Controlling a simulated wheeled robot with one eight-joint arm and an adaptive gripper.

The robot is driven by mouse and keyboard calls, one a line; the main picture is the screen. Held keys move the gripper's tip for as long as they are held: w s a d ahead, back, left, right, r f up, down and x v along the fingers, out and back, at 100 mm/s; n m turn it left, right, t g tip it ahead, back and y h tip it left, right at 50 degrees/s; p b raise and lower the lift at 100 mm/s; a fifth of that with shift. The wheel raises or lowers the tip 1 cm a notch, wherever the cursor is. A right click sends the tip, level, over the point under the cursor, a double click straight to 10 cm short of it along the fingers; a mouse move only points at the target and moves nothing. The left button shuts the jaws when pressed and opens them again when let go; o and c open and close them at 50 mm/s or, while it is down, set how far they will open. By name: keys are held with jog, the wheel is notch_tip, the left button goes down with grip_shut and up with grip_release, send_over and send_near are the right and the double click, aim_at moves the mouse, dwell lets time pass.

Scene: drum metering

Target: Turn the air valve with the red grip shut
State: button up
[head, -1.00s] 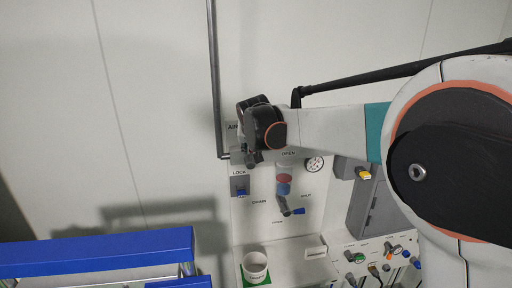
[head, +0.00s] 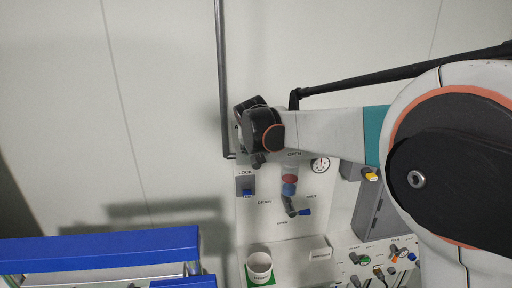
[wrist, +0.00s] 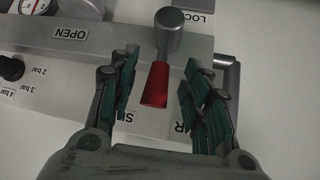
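The air valve shows in the wrist view as a grey round hub (wrist: 168,38) with a tapered red grip (wrist: 157,86). The red grip points down the picture, its end near a partly hidden label starting "SH"; the "OPEN" label (wrist: 70,33) lies to the left. My gripper (wrist: 162,92) is open, with one finger on each side of the red grip and a gap to both. In the head view my gripper (head: 258,160) is in front of the panel and the air valve is hidden behind it.
A grey bracket or pipe (wrist: 229,82) stands close to the right finger. A gauge (head: 320,165), a blue-handled valve (head: 303,212), a blue lock switch (head: 247,193) and a white cup (head: 259,267) are nearby. A blue-framed cart (head: 100,249) stands at lower left.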

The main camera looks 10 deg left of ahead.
jog(key=v, duration=0.7)
jog(key=shift+s+r, duration=0.2)
jog(key=shift+r, duration=0.05)
jog(key=shift+d, duration=0.1)
